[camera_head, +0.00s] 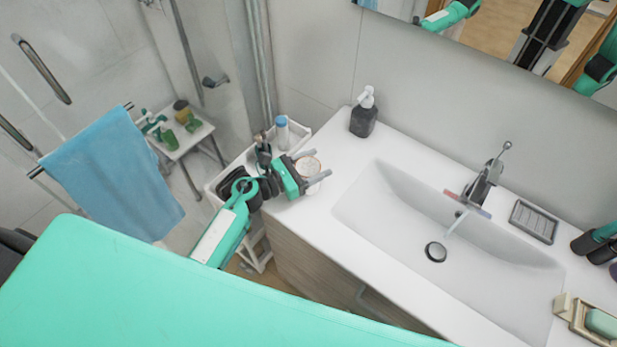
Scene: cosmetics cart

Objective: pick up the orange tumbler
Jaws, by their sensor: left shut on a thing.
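The orange tumbler (309,165) shows as a pale round top with a thin orange rim, seen from above. It is between the two grey fingers of my left gripper (309,166), at the right side of the white cart beside the sink counter. The fingers are shut on it, one on its far side and one on its near side. Its lower body is mostly hidden, and I cannot tell whether it is lifted. My right gripper is not in view.
The white cart (214,190) also holds a blue-capped bottle (282,134) and dark brushes (263,150). A dark soap pump (364,115) stands on the counter's back left corner. The sink (400,215) is right of my gripper.

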